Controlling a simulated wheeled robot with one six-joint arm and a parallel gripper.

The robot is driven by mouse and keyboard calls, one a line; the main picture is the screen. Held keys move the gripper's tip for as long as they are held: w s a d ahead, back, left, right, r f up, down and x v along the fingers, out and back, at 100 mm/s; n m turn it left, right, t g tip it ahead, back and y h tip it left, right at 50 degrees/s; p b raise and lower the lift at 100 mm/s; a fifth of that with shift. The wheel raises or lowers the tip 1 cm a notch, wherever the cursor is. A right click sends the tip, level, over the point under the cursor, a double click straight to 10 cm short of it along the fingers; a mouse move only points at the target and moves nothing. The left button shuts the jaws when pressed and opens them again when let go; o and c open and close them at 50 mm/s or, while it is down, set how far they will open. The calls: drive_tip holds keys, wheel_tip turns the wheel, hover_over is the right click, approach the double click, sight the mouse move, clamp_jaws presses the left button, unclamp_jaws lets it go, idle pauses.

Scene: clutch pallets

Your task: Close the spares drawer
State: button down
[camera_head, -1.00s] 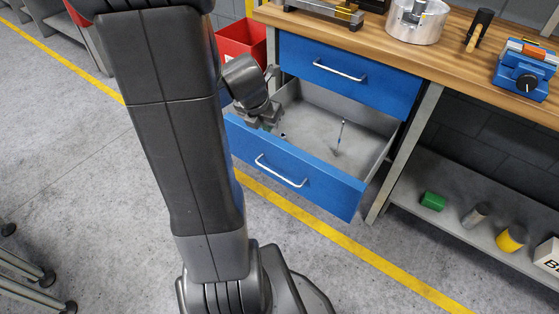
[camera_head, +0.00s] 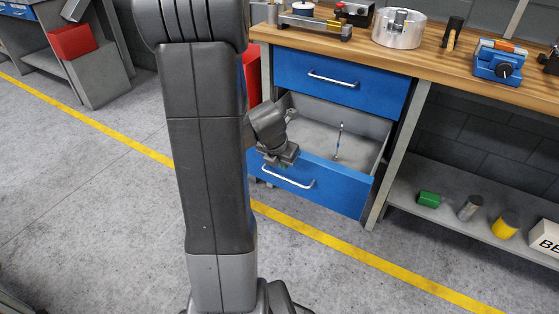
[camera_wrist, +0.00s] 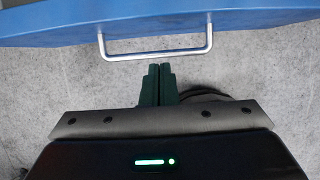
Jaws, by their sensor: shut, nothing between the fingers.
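The spares drawer (camera_head: 340,192) is the lower blue drawer under the workbench, and it is pulled partly out. Its grey inside shows, with a thin pen-like item (camera_head: 339,140) in it. The drawer's silver handle (camera_head: 288,178) is on its front; the front (camera_wrist: 240,20) and handle (camera_wrist: 157,55) also cross the top of the wrist view. My gripper (camera_head: 285,157) is at the left part of the drawer front in the head view. In the wrist view its fingers (camera_wrist: 158,70) are shut and empty, just short of the handle; whether they touch it I cannot tell.
The upper blue drawer (camera_head: 340,80) is shut. The wooden benchtop (camera_head: 450,62) carries tools and metal parts. A lower shelf (camera_head: 470,225) at right holds several small items. A red bin (camera_head: 252,75) stands left of the drawers. The floor in front is clear.

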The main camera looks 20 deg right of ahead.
drive_tip(key=w+d, duration=0.2)
drive_tip(key=d, duration=0.1)
drive_tip(key=shift+w+d+f, duration=0.15)
drive_tip(key=shift+w+f, duration=0.2)
drive_tip(key=shift+w, duration=0.05)
drive_tip(key=shift+p, duration=0.3)
